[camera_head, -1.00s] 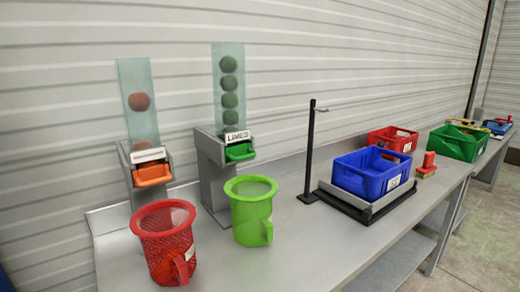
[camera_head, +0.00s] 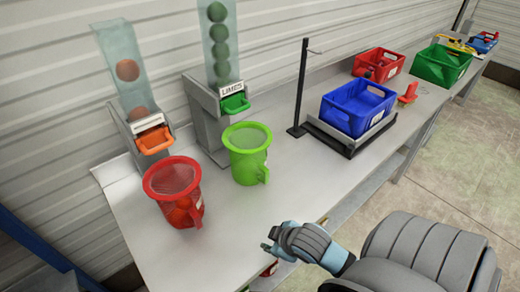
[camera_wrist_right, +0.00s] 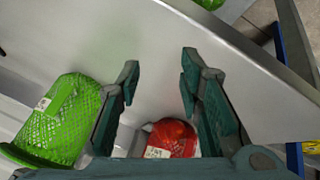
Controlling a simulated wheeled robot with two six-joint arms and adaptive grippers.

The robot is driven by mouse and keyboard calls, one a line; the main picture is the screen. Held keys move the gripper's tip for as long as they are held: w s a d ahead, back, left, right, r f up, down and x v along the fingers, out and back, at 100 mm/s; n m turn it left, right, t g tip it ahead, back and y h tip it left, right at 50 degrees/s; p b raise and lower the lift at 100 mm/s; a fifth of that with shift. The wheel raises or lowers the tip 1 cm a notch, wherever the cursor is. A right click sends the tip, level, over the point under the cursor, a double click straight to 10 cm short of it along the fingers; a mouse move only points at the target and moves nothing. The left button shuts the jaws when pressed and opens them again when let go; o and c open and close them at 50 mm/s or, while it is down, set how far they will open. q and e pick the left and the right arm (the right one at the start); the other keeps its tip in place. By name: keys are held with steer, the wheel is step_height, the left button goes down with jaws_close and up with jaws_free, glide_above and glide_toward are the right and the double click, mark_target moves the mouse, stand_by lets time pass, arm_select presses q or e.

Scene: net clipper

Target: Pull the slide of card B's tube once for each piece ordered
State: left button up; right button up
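The left tube (camera_head: 122,60) holds orange fruit above an orange slide (camera_head: 154,140); its card's text is too small to read. The right tube (camera_head: 216,40) holds several green limes above a green slide (camera_head: 236,103); its card reads LIMES. No letter B is legible. A red mesh cup (camera_head: 172,178) and a green mesh cup (camera_head: 246,140) stand below them. Round shapes show faintly through the red mesh. My right gripper (camera_head: 268,246) is over the table's front edge, apart from both slides. Its fingers are spread and empty in the wrist view (camera_wrist_right: 160,75). My left gripper is out of view.
A blue bin (camera_head: 350,118) sits on a dark platform beside a black post (camera_head: 300,85). Red (camera_head: 380,60) and green (camera_head: 442,66) bins stand farther right. A small red-topped object (camera_head: 408,92) is near the blue bin.

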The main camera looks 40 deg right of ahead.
steer(key=w+d+r+n+t, duration=0.3)
steer(key=w+d+r+n, duration=0.3)
steer(key=w, duration=0.4)
steer(key=n+t+y, duration=0.1)
steer(key=n+t, duration=0.4)
steer(key=n, duration=0.2)
glide_toward(242, 110)
steer(key=w, duration=0.1)
steer(key=b+x, duration=0.1)
steer(key=x, duration=0.4)
steer(key=b+x, duration=0.2)
steer(key=x, duration=0.3)
steer(key=shift+f, duration=0.25)
steer(key=shift+s+r, duration=0.15)
steer(key=shift+s, duration=0.1)
steer(key=shift+c, duration=0.2)
steer(key=shift+d, duration=0.1)
jaws_close()
